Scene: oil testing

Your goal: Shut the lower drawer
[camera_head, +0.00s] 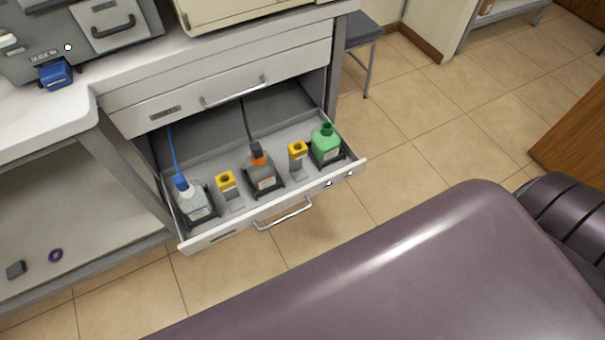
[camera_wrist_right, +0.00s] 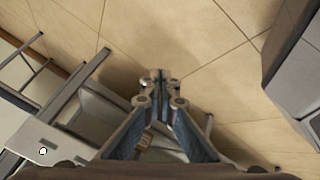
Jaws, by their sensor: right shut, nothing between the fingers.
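The lower drawer (camera_head: 240,225) stands pulled out from the bench in the head view, with a metal bar handle (camera_head: 283,214) on its front. The left gripper is out of view.
A shut upper drawer (camera_head: 165,108) sits above it, below the white benchtop (camera_head: 45,120). An open shelf (camera_head: 75,205) stands at left and a stool (camera_head: 360,32) behind at right. Tiled floor (camera_head: 430,125) is clear to the right.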

